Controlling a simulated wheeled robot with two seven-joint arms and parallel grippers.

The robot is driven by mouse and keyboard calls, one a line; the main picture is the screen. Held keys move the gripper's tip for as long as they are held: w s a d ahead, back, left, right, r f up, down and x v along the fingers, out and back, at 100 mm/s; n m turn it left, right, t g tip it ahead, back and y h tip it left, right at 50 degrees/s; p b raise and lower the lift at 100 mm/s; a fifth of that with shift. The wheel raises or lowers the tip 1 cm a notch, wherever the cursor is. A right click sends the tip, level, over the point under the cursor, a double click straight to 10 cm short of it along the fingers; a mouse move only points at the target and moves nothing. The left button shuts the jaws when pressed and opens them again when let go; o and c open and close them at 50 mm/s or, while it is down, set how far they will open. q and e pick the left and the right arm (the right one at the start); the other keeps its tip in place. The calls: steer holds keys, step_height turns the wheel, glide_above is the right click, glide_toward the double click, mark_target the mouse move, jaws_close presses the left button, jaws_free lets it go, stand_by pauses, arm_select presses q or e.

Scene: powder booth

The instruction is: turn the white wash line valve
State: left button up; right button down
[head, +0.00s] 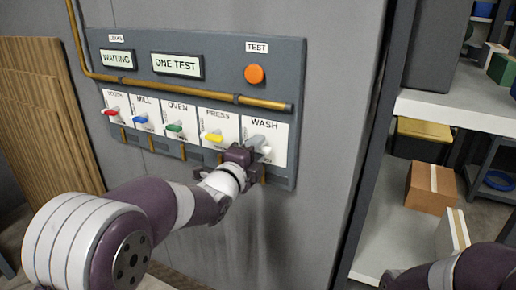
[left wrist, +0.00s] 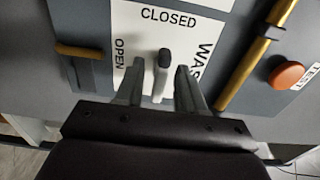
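The white wash line valve (head: 266,150) is at the right end of the wall panel, on a plate marked WASH. My left gripper (head: 255,148) is right in front of it and hides part of it. In the left wrist view the valve's pale handle (left wrist: 160,84), with a dark rounded part at its upper end, stands between the two fingers of my left gripper (left wrist: 159,76). A gap shows on each side, so the fingers are open around it. The plate reads CLOSED above the handle and OPEN to its left.
Red (head: 110,111), blue (head: 140,119), green (head: 174,128) and yellow (head: 212,137) valves sit in a row to the left. A brass pipe (head: 190,93) runs above them. An orange TEST button (head: 254,74) is higher up. Shelves with boxes (head: 432,187) stand right.

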arm_select(q)
steer(key=shift+w+d, duration=0.2)
steer(key=shift+w, duration=0.35)
jaws_close()
